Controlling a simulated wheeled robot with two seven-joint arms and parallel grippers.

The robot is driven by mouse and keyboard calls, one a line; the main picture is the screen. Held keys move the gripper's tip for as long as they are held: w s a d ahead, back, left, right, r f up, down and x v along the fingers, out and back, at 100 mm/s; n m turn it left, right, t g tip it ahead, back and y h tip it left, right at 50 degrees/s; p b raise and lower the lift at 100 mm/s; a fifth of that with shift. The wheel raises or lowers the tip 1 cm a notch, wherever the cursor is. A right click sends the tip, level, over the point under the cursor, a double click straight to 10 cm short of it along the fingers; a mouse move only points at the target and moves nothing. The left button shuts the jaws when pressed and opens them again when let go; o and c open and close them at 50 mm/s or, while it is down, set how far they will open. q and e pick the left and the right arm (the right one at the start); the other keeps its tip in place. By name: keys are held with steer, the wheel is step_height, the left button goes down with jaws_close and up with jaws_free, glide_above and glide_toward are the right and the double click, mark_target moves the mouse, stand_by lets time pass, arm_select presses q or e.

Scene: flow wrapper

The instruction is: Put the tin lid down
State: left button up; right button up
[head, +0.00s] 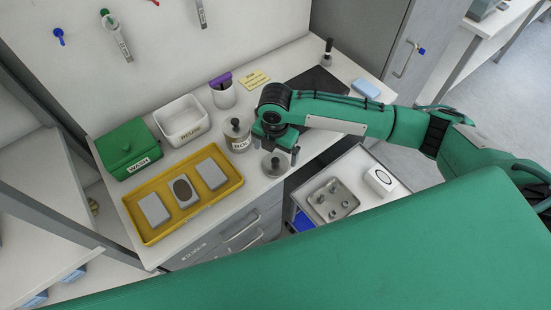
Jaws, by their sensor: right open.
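The round grey tin lid (274,164) with a small knob lies on the worktop near its front edge. My right gripper (277,150) points down just above the lid, with its fingers open around or close over the knob. I cannot tell whether a finger touches it. A tin (239,143) with a white label stands just left of my gripper; a dark round shape shows at its top, and I cannot make out its inside. My left gripper is not in view.
A yellow tray (151,235) with several grey blocks lies left of the lid. Behind are a green WASH box (128,149), a white bin (182,120) and a cup (223,96). A cart (358,165) with a metal tray (330,201) stands right of the worktop.

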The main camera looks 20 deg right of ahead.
mark_target(275, 160)
step_height(275, 160, up, 7)
steer(key=b, duration=0.1)
stand_by(0.6)
